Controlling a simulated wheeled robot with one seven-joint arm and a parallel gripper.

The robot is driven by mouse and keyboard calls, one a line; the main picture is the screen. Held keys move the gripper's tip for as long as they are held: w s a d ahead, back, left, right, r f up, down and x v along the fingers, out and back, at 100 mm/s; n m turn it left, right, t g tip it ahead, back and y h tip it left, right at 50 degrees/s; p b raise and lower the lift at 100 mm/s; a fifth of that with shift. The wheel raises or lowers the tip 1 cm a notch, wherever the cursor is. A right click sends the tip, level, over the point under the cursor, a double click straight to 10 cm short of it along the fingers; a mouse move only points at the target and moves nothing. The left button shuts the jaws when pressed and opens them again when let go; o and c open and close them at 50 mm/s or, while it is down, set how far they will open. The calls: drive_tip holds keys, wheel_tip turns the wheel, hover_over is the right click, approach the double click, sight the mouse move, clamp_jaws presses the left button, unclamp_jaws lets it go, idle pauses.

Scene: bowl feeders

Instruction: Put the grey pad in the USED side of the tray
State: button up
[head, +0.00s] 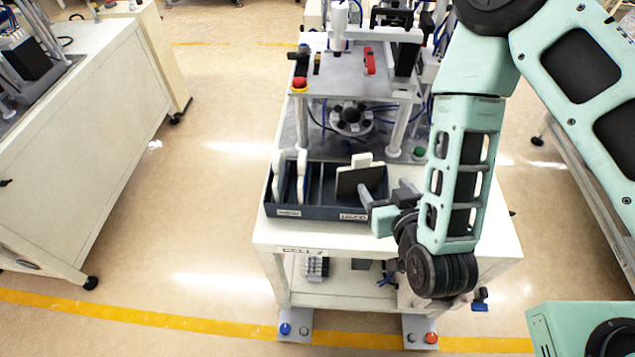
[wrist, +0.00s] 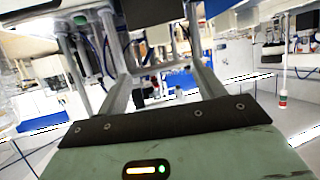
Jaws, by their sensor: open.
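The grey pad (head: 361,182) is in the wide right part of the dark blue tray (head: 316,213), tilted, with its upper part above the rim. The label on that side looks like USED, though it is blurred. A white pad (head: 362,159) shows behind the grey pad. My gripper (head: 374,199) is at the tray's right end, just right of the grey pad. In the wrist view the two fingers of my gripper (wrist: 164,88) are apart with nothing held between them. The pad and tray cannot be made out in the wrist view.
White pads (head: 302,176) stand upright in the tray's left slots. Behind the tray, a machine with posts, a dark round fixture (head: 352,121) and a red button (head: 299,84) stands on the white cart (head: 285,238). The floor to the left is clear.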

drive_tip(key=shift+p+v, duration=0.95)
drive_tip(key=shift+v, duration=0.25)
drive_tip(key=s+a+r+n+g+y+b, duration=0.2)
drive_tip(key=a+r+g+b, duration=0.3)
drive_tip(key=g, duration=0.3)
drive_tip(key=s+d+r+n+g+h+b, duration=0.1)
drive_tip(key=s+d+r+g+h, duration=0.1)
drive_tip(key=s+d+r, duration=0.2)
drive_tip(key=s+d+r+n+g+h+b, duration=0.1)
drive_tip(key=s+d+r+g+h+b, duration=0.1)
drive_tip(key=s, duration=0.6)
drive_tip(key=shift+d+r+n+g+h, duration=0.5)
drive_tip(key=shift+d+r, duration=0.35)
drive_tip(key=shift+d, duration=0.35)
